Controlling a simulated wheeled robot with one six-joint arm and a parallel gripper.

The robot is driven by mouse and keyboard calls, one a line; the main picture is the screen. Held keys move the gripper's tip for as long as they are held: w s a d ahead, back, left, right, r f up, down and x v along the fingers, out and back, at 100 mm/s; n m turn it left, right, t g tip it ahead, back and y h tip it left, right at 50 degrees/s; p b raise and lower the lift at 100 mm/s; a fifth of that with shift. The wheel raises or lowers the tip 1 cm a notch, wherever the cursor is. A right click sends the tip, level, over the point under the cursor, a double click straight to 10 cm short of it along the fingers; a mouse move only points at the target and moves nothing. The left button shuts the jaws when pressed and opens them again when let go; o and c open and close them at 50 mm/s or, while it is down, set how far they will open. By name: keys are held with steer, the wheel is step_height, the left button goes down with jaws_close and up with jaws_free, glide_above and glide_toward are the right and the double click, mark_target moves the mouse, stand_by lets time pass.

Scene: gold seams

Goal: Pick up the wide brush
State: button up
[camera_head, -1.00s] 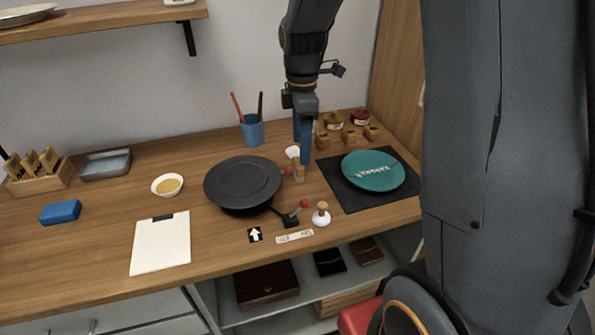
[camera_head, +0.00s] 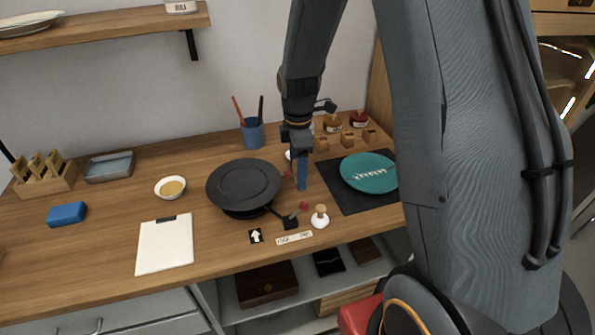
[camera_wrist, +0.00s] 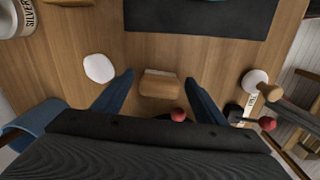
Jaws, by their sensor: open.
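A small wooden piece, which looks like the wide brush (camera_wrist: 160,84), shows in the wrist view between my two blue fingers. In the head view my gripper (camera_head: 301,172) points down over the bench, right of the black round plate. There its near finger and the arm hide the brush.
The black round plate (camera_head: 244,184) is close on the left. A white-based, wooden-topped tool (camera_head: 320,217) stands in front. A red ball (camera_wrist: 178,114) is close to the fingers, and a white round item (camera_wrist: 99,68) is beside the left one. A teal plate (camera_head: 370,173) lies on a dark mat.

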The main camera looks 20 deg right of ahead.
steer(key=c, duration=1.1)
steer(key=shift+r, duration=0.1)
step_height(320, 180, up, 10)
steer(key=shift+f+b, duration=0.1)
steer(key=shift+b, duration=1)
